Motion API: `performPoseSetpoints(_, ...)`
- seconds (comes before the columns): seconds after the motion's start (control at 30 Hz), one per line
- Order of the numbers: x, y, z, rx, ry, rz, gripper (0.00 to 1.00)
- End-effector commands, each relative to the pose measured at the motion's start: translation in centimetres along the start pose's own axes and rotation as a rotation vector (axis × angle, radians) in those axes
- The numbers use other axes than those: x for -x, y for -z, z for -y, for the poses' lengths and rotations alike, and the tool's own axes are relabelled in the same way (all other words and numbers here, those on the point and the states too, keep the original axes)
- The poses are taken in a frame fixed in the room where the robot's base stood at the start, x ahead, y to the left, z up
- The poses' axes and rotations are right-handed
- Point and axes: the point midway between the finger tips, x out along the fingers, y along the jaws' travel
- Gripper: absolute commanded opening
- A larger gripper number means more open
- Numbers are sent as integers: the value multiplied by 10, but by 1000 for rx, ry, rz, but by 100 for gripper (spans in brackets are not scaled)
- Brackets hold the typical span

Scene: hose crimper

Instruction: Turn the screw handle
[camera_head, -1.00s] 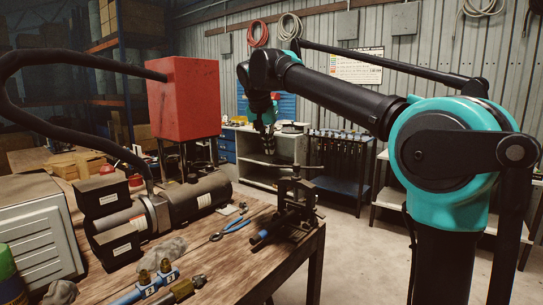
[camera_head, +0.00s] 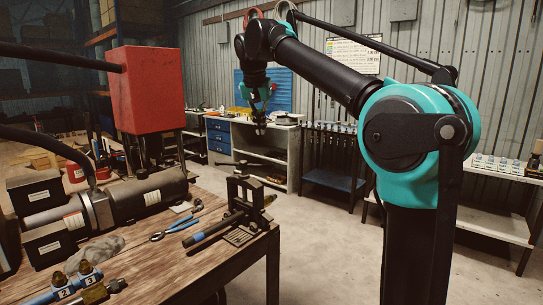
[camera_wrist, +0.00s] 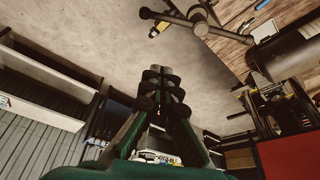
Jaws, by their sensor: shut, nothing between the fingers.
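The hose crimper (camera_head: 240,197), a dark upright frame with a screw, stands on the near right corner of the wooden table. The small parts of the screw handle are hard to tell apart in the head view. In the wrist view, the dark crimper (camera_wrist: 197,20) with its bars shows at the top, beyond the fingertips. My gripper (camera_head: 260,129) hangs in the air above and behind the crimper, apart from it. In the wrist view my gripper (camera_wrist: 162,76) is shut and empty.
A red box (camera_head: 147,90) and a black cylinder machine (camera_head: 147,196) stand on the table. The floor (camera_head: 315,235) right of the table is clear.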

Motion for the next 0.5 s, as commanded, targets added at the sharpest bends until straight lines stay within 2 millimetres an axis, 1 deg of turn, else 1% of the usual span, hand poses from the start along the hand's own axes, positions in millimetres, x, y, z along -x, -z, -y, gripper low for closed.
performPoseSetpoints(0.13,-4,1,-1,2,1,3,0)
performPoseSetpoints(0.23,-14,1,-2,2,1,3,0)
performPoseSetpoints(0.37,-36,1,-2,1,0,3,0)
performPoseSetpoints(0.5,-64,1,-1,1,1,2,0)
